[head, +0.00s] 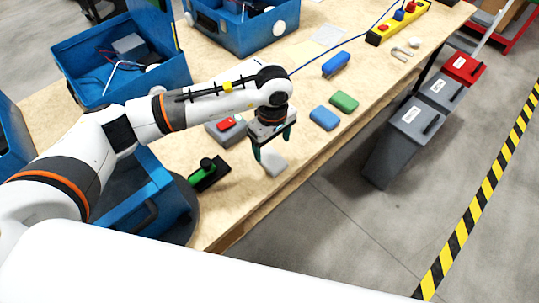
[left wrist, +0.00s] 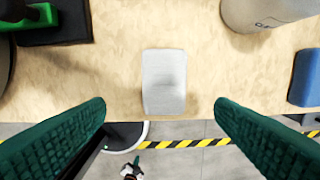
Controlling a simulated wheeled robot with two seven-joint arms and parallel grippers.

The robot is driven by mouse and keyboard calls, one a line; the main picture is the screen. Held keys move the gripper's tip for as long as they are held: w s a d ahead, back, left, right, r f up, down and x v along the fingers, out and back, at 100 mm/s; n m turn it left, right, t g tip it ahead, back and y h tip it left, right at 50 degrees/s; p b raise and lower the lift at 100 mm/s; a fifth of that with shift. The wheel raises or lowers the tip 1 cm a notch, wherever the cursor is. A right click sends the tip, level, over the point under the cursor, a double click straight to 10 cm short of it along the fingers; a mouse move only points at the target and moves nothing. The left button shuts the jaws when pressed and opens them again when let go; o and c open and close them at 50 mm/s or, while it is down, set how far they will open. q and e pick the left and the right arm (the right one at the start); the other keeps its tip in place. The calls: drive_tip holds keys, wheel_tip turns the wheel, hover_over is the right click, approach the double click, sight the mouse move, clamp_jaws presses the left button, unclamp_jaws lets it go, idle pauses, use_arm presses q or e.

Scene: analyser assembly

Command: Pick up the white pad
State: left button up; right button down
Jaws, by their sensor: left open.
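The white pad (head: 273,162) lies on the wooden table near its front edge, below my left gripper in the head view. In the left wrist view the white pad (left wrist: 164,82) is a pale rounded block, lying flat between the lines of the two green fingers. My left gripper (head: 274,148) points down above the pad and is open and empty; its fingers (left wrist: 160,122) are wide apart on either side of the pad in the wrist view. They do not appear to touch it.
A blue pad (head: 324,118) and a green pad (head: 344,101) lie to the right on the table. A black tool with a green handle (head: 208,170) is to the left. A grey box with a red top (head: 226,126) stands behind. Blue bins (head: 122,58) fill the back left.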

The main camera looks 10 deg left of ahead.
sight(272, 158)
use_arm(q)
wheel_tip(272, 158, down, 2)
drive_tip(key=shift+a+f, duration=0.1)
drive_tip(key=shift+w+a+f+p, duration=0.1)
drive_tip(key=shift+w+f+p, duration=0.05)
drive_tip(key=shift+f+p, duration=0.4)
drive_tip(key=f, duration=0.2)
drive_tip(key=f+p, duration=0.1)
drive_tip(key=shift+w+f, duration=0.2)
drive_tip(key=shift+f, duration=0.55)
use_arm(e)
drive_tip(key=shift+w+a+r, duration=0.1)
drive_tip(key=shift+a+r, duration=0.2)
drive_tip(key=shift+r, duration=0.3)
drive_tip(key=shift+w+a+r, duration=0.1)
drive_tip(key=shift+a+r, duration=0.15)
drive_tip(key=shift+r, duration=0.35)
